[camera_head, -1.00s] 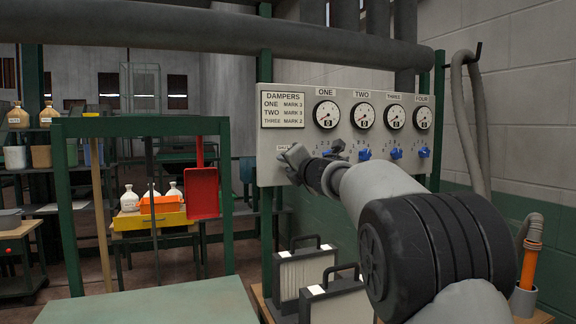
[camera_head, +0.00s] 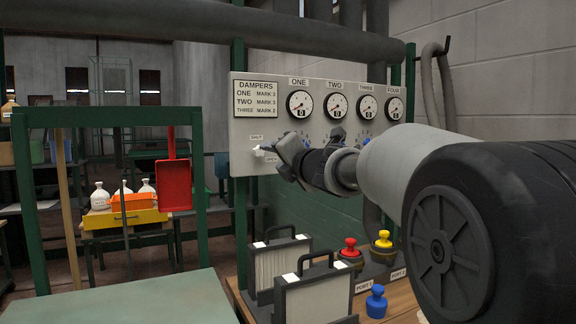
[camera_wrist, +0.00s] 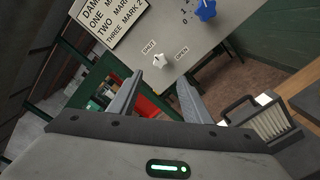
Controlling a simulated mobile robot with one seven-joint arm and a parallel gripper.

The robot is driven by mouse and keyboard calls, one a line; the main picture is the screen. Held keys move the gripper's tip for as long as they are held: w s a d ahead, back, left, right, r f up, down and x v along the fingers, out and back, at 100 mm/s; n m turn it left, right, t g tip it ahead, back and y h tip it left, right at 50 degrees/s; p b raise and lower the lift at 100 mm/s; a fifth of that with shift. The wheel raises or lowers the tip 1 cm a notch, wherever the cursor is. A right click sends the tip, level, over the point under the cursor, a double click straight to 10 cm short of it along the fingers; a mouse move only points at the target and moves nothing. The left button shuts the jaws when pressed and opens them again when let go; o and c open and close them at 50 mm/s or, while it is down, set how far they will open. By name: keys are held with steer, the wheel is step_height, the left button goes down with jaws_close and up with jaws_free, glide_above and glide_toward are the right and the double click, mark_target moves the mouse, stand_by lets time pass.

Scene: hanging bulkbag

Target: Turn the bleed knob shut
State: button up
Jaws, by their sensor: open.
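The bleed knob is a small white knob (camera_head: 259,151) at the lower left of the grey damper panel (camera_head: 243,130), between the labels SHUT and OPEN. In the wrist view the knob (camera_wrist: 160,61) shows between and beyond my two fingertips. I cannot tell exactly which way it points. My gripper (camera_head: 283,152) is open and empty, just to the right of the knob in the head view. The wrist view shows my gripper (camera_wrist: 160,79) with its fingers apart on either side of the knob's line, with no clear contact.
The panel carries several gauges (camera_head: 300,104) and a blue dial knob (camera_wrist: 205,10) right of the bleed knob. Below stand two handled filter boxes (camera_head: 315,297), a red knob (camera_head: 349,247), a yellow knob (camera_head: 383,240) and a blue knob (camera_head: 376,302). A green-framed table (camera_head: 130,305) stands left.

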steer(key=v, duration=0.6)
steer(key=shift+s, duration=0.4)
steer(key=shift+d, duration=0.15)
steer(key=s+d+f+m+g+h, duration=0.2)
steer(key=s+d+f+m+h, duration=0.2)
steer(key=s+d+f+m, duration=0.45)
steer(key=s+d+f+m+g+h, duration=0.1)
steer(key=s+d+f+m+h, duration=0.35)
steer(key=m, duration=0.65)
steer(key=s+a+f+m+g+y, duration=0.1)
steer(key=s+f+m+g, duration=0.3)
steer(key=s, duration=0.4)
steer(key=s+a+f+m+g+p, duration=0.1)
steer(key=s+a+f+m, duration=0.15)
steer(key=s+f, duration=0.45)
steer(key=s+f+m+g+y, duration=0.1)
steer(key=s+f+m+g, duration=0.25)
steer(key=s, duration=0.55)
step_height(320, 180, up, 25)
steer(key=p, duration=2.5)
steer(key=shift+w, duration=0.35)
steer(key=shift+m+t+h, duration=0.25)
